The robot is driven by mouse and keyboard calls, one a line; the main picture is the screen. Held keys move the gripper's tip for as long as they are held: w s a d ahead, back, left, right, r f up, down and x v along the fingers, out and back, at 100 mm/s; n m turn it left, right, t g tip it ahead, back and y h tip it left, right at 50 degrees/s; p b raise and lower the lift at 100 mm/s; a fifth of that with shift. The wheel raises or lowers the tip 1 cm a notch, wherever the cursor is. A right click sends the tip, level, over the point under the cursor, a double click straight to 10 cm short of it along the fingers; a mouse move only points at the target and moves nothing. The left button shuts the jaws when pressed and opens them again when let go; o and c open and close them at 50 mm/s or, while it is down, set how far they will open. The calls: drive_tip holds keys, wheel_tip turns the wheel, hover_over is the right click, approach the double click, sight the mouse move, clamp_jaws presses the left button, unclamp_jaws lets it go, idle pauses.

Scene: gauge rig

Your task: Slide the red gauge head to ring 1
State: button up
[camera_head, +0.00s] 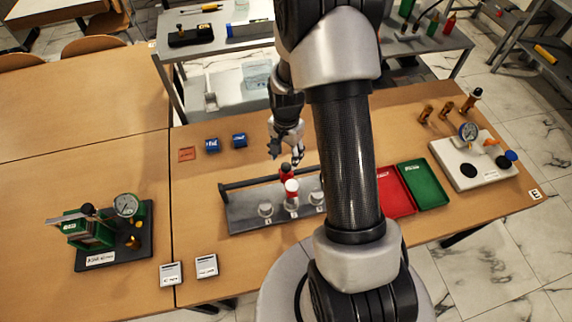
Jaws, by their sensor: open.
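The gauge rig (240,217) is a dark grey plate with a rail along its back, set on the wooden table. The red gauge head (286,172), with a red and white part below it, stands at the rail, in line with the middle one of the light round rings. The left ring (265,209) is bare. A third ring (317,198) lies to the right, beside my arm. The small ring labels are too small to read surely. My gripper (287,156) is open, just above and behind the red head, apparently not around it. My arm hides the rig's right end.
Red (393,204) and green (423,186) trays lie right of my arm, with a white gauge board (476,165) beyond. A green press with a dial (100,232) stands left.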

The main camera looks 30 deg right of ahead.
sight(285, 166)
wheel_tip(285, 166, down, 5)
drive_tip(key=shift+f+b, duration=0.2)
drive_tip(key=shift+b, duration=0.2)
drive_tip(key=shift+c, duration=0.5)
clamp_jaws()
drive_tip(key=shift+a, duration=0.1)
